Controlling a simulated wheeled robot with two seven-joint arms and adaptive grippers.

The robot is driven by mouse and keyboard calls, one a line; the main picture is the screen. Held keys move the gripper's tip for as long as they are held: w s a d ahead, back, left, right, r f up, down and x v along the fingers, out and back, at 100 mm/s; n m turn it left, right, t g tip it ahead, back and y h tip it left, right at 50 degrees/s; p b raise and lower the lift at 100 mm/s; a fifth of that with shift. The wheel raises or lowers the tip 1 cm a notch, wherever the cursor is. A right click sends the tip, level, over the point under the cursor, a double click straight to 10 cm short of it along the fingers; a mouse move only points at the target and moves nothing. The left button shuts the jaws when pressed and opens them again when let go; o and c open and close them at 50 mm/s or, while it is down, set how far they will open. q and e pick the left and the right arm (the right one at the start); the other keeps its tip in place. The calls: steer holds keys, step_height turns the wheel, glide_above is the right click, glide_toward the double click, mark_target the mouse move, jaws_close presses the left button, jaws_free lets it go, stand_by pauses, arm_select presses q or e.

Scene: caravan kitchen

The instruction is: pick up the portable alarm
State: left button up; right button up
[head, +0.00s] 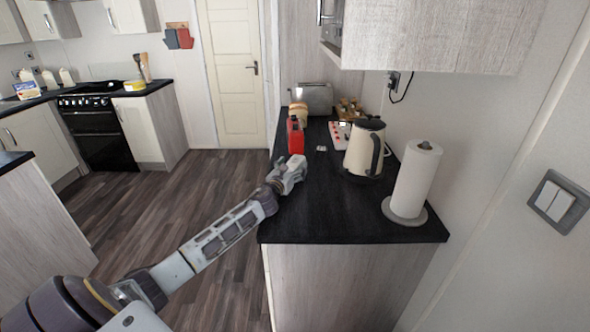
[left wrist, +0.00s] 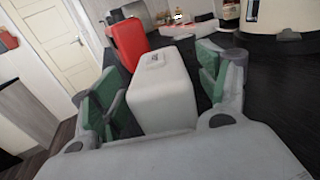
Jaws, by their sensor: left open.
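A white box with rounded edges, which looks like the portable alarm (head: 296,162), stands near the left edge of the dark counter in the head view. In the left wrist view the white box (left wrist: 162,88) fills the space between the fingers. My left gripper (head: 288,175) is at the box from the near side, with its open fingers on either side of it. In the left wrist view the green finger pads of my left gripper (left wrist: 158,82) look apart from the box; contact is hard to tell. My right gripper is not in view.
A red container (head: 295,136) stands just behind the box on the counter (head: 315,215). A toaster (head: 312,98) is farther back. A kettle (head: 364,148) and a paper towel roll (head: 414,182) stand to the right. The counter's near part is clear. A wall cupboard (head: 440,35) overhangs the right side.

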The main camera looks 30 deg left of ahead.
arm_select(q)
steer(key=shift+w+a, duration=0.1)
steer(key=shift+w, duration=1)
steer(key=shift+w+a, duration=0.1)
steer(key=shift+w, duration=0.05)
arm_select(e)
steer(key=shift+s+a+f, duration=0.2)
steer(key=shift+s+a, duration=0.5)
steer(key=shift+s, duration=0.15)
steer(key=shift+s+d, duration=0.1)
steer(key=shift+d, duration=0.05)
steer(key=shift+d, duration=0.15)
